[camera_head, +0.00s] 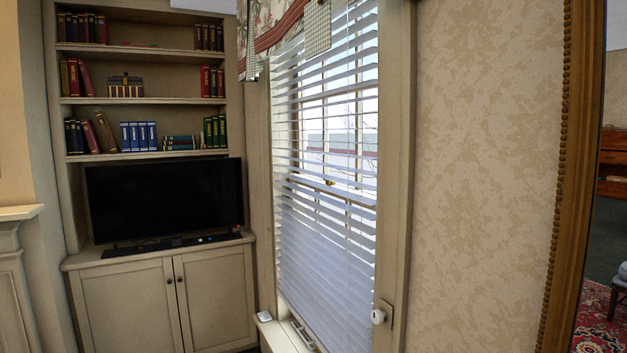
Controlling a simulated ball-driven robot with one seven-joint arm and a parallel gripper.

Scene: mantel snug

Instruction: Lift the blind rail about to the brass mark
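A white slatted blind (322,265) hangs lowered over the window right of centre. Its slats are tilted; daylight shows through the upper part, and the lower slats look nearly closed. Its lower edge comes down close to the sill (273,334), and its near end runs toward the bottom of the picture. I cannot make out the bottom rail clearly from the slats. A small brass-coloured spot (330,182) shows at mid-height of the window; I cannot tell whether it is the brass mark or a window catch. My gripper is not in view.
A patterned valance (280,28) hangs over the blind's top. Left are a television (165,198), bookshelves and a cabinet (165,305). A gilt-framed mirror edge (560,180) stands at right.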

